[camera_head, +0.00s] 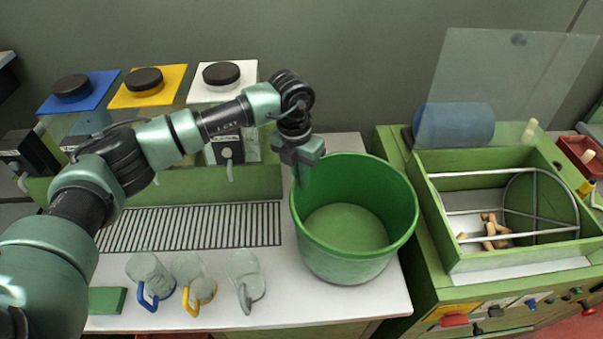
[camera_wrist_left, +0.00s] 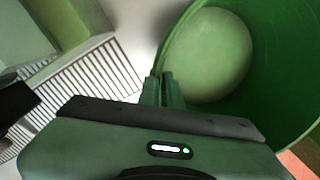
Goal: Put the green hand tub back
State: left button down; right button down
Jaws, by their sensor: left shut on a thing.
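The green hand tub (camera_head: 355,262) stands upright on the white table top (camera_head: 270,308), to the right of the metal grating. It looks empty inside. My left gripper (camera_head: 300,180) reaches down to the tub's left rim and is shut on it. In the left wrist view the gripper's fingers (camera_wrist_left: 163,90) pinch the rim, with the inside of the tub (camera_wrist_left: 255,60) to the right. My right gripper is not in view.
A slotted grating (camera_head: 190,227) lies left of the tub. Several jugs with coloured handles (camera_head: 193,275) stand in front of it. Dispensers with blue, yellow and white tops (camera_head: 145,95) line the back. A green machine with an open bin (camera_head: 500,262) holding corks stands close on the right.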

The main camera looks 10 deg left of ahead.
pick_arm(q)
jog(key=shift+f, duration=0.35)
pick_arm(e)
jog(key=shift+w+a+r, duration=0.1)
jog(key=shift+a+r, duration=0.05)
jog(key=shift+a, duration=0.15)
pick_arm(q)
jog(key=shift+f, duration=0.1)
jog(key=c, duration=1.6)
grip_release()
